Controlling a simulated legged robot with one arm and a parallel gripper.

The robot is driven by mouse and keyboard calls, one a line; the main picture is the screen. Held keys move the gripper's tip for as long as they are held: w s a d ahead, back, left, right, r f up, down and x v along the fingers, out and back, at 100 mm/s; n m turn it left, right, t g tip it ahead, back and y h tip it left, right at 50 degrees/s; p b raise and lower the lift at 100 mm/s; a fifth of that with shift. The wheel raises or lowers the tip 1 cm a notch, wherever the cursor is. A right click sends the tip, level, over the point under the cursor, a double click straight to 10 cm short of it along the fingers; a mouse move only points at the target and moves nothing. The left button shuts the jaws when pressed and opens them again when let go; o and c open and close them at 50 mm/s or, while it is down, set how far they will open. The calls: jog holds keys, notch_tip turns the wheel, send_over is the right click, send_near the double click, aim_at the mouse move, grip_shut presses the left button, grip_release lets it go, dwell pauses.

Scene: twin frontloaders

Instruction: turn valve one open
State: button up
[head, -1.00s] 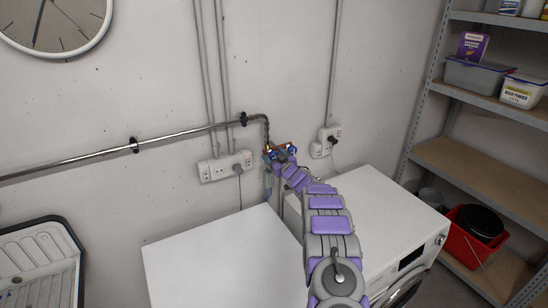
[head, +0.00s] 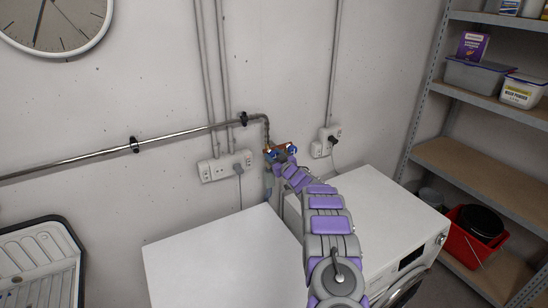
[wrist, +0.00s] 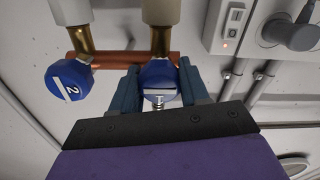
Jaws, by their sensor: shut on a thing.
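Valve one is the blue knob (wrist: 158,84) on the right of the copper pipe in the wrist view, with a white bar on its face. My gripper (wrist: 158,88) has a finger on each side of this knob and is shut on it. Valve two is the blue knob marked "2" (wrist: 72,86), to the left and apart from my gripper. In the head view, my gripper (head: 274,160) is at the small blue valves by the wall; the arm partly hides them.
The copper pipe (wrist: 115,60) joins both valves. Sockets with a plug (head: 226,166) are on the wall to the left, and another socket (head: 325,141) is to the right. Two white washing machines (head: 220,258) (head: 375,205) stand below. Shelves (head: 475,170) stand at the right.

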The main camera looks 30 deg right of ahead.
jog(key=shift+n, duration=0.3)
jog(key=n+b, duration=0.1)
jog(key=n, duration=0.1)
jog(key=n+b, duration=0.1)
jog(key=shift+f+n, duration=0.2)
jog(key=shift+n, duration=0.2)
jog(key=n+b, duration=0.2)
jog(key=n, duration=0.2)
jog(key=shift+n+b, duration=0.4)
jog(key=n+b, duration=0.3)
jog(key=n, duration=0.1)
jog(key=shift+f+b, duration=0.3)
jog(key=shift+b, duration=0.05)
jog(key=n+b, duration=0.3)
jog(key=n, duration=0.1)
jog(key=shift+b, duration=0.35)
jog(key=shift+a+n, duration=0.1)
jog(key=shift+n, duration=0.3)
jog(key=o, duration=0.8)
jog(key=shift+o, duration=1.3)
jog(key=shift+a+r, duration=0.1)
jog(key=shift+r, duration=0.1)
jog(key=shift+s, duration=0.1)
